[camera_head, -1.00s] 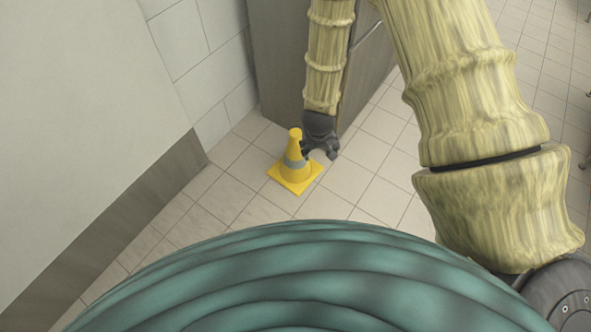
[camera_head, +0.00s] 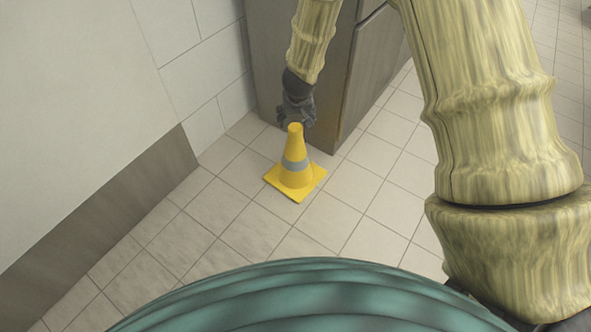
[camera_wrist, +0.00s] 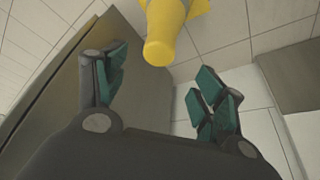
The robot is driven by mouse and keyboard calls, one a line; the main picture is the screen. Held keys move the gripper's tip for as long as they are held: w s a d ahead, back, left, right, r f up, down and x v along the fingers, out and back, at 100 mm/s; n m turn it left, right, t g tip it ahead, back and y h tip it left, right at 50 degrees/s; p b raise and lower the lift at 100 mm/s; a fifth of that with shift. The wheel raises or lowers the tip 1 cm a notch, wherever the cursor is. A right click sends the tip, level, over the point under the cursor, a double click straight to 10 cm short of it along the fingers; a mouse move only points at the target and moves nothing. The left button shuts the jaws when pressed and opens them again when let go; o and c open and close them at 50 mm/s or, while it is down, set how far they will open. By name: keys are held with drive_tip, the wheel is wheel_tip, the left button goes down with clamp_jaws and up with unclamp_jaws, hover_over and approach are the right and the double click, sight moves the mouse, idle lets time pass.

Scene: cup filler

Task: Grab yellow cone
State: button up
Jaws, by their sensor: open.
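The yellow cone (camera_head: 295,165) with a grey band stands upright on the tiled floor in the head view. My gripper (camera_head: 297,117) is just behind and above the cone's tip, in front of the grey cabinet; part of it is hidden by the tip. In the wrist view, my gripper (camera_wrist: 158,85) is open and empty, with its fingers spread apart. The cone's tip end (camera_wrist: 160,45) shows at the top of that view, beyond and between the fingers. I cannot tell whether any finger touches it.
A grey cabinet (camera_head: 300,55) stands behind my gripper, close to it. A pale wall with a dark lower band (camera_head: 100,215) is on the left. The tiled floor (camera_head: 365,190) right of the cone is clear.

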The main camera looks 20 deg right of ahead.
sight(296, 129)
drive_tip(key=b+x, duration=0.2)
drive_tip(key=x, duration=0.3)
drive_tip(key=shift+w+f+b, duration=0.15)
drive_tip(key=shift+f+b, duration=0.2)
drive_tip(key=shift+f, duration=0.05)
drive_tip(key=b+x, duration=0.3)
drive_tip(key=shift+d+f, duration=0.15)
drive_tip(key=shift+f, duration=0.35)
drive_tip(key=shift+w+f+b, duration=0.2)
drive_tip(key=shift+f+b, duration=0.25)
drive_tip(key=shift+f, duration=0.05)
drive_tip(key=shift+c, duration=0.4)
clamp_jaws()
